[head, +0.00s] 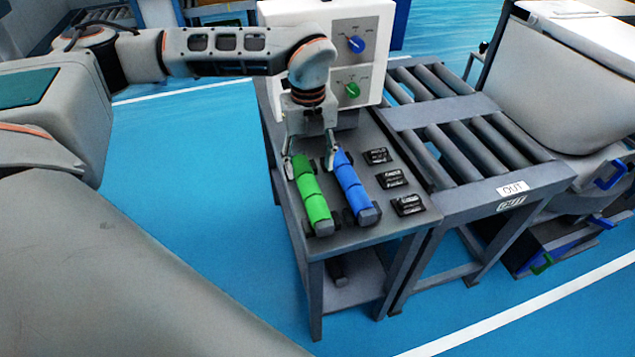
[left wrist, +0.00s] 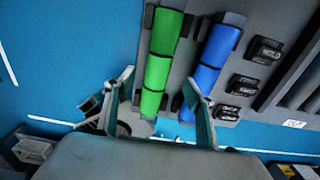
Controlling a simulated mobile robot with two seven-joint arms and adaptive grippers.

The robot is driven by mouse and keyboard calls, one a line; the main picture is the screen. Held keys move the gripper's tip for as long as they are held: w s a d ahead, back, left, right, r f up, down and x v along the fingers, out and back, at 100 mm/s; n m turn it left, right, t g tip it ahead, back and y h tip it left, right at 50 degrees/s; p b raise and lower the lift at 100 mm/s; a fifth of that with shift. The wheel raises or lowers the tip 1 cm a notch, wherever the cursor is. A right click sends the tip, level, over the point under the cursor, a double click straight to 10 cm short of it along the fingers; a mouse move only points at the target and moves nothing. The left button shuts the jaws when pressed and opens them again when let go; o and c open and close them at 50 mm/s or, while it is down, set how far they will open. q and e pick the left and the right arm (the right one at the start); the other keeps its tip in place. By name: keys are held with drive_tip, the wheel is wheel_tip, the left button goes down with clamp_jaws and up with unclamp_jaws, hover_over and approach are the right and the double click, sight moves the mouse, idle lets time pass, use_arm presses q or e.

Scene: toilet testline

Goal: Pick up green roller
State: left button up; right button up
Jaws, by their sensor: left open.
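The green roller (head: 312,199) lies on the grey bench, left of the blue roller (head: 352,188). In the left wrist view the green roller (left wrist: 160,62) runs away from the gripper, with the blue roller (left wrist: 209,66) to its right. My left gripper (head: 309,163) is open over the far end of the green roller, its fingers pointing down. In the left wrist view its fingers (left wrist: 158,98) stand either side of the green roller's near end, with nothing held. The right finger is close to the gap between the rollers. My right gripper is not in view.
A white box with a blue and a green knob (head: 331,50) stands behind the gripper. Several small black blocks (head: 391,178) lie right of the blue roller. A roller conveyor marked OUT (head: 470,135) adjoins the bench (head: 360,237). Blue floor lies left of it.

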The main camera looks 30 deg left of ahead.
sight(310, 183)
use_arm(q)
drive_tip(key=shift+s+f, duration=0.3)
drive_tip(key=shift+f, duration=0.1)
drive_tip(key=shift+s+f, duration=0.25)
drive_tip(key=shift+f, duration=0.5)
drive_tip(key=f, duration=0.3)
drive_tip(key=shift+w+d+f, duration=0.1)
drive_tip(key=shift+d+f, duration=0.15)
drive_tip(key=shift+f, duration=0.55)
clamp_jaws()
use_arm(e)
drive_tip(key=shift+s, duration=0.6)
